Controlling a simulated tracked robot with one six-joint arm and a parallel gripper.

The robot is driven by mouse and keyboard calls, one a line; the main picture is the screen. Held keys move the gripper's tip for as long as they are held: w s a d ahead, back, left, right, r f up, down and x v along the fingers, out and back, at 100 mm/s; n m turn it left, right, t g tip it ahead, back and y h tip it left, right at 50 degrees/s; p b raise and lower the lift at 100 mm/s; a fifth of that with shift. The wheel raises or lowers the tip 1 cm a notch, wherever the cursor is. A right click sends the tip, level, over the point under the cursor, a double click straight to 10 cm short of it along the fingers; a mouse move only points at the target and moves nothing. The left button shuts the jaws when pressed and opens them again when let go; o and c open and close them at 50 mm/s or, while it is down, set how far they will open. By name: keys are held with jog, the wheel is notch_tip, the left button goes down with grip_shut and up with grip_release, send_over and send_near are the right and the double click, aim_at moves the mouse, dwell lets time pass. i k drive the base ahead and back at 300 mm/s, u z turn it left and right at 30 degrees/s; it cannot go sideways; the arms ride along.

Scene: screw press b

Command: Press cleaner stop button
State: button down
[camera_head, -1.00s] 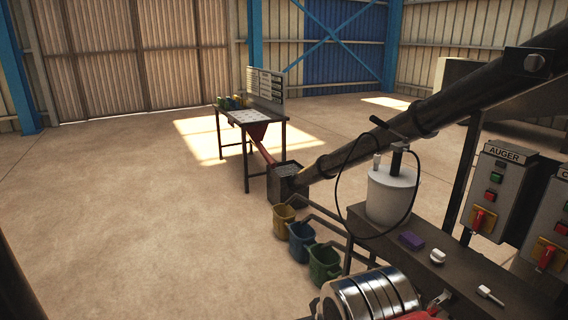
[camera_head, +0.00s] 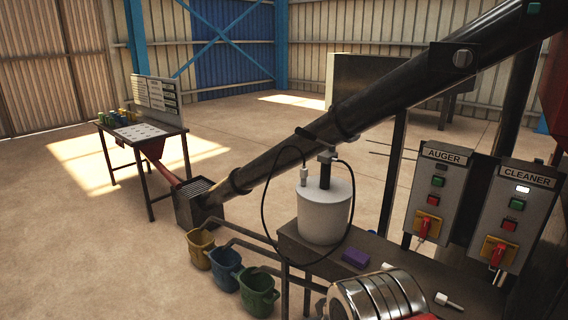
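The cleaner control box (camera_head: 518,213) is a grey panel labelled CLEANER at the right of the view. It has a white lamp (camera_head: 523,189) at the top, lit or bright. Below it are a green button (camera_head: 517,204), a red button (camera_head: 509,224) and a red rotary switch on a yellow plate (camera_head: 494,251). The red button appears to be the stop button; no text on it is readable. My gripper is not in view.
A similar AUGER box (camera_head: 434,195) stands just left. A bench (camera_head: 295,246) holds a white pot (camera_head: 325,212), a purple block (camera_head: 355,257) and small white-handled items. Coloured buckets (camera_head: 226,267) stand below. A dark auger tube (camera_head: 350,110) crosses diagonally.

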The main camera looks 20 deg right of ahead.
aim_at(506, 225)
jog(key=z, duration=0.4)
jog(key=i, duration=0.5)
jog(key=z, duration=0.65)
jog(key=i, duration=0.5)
jog(key=z, duration=0.3)
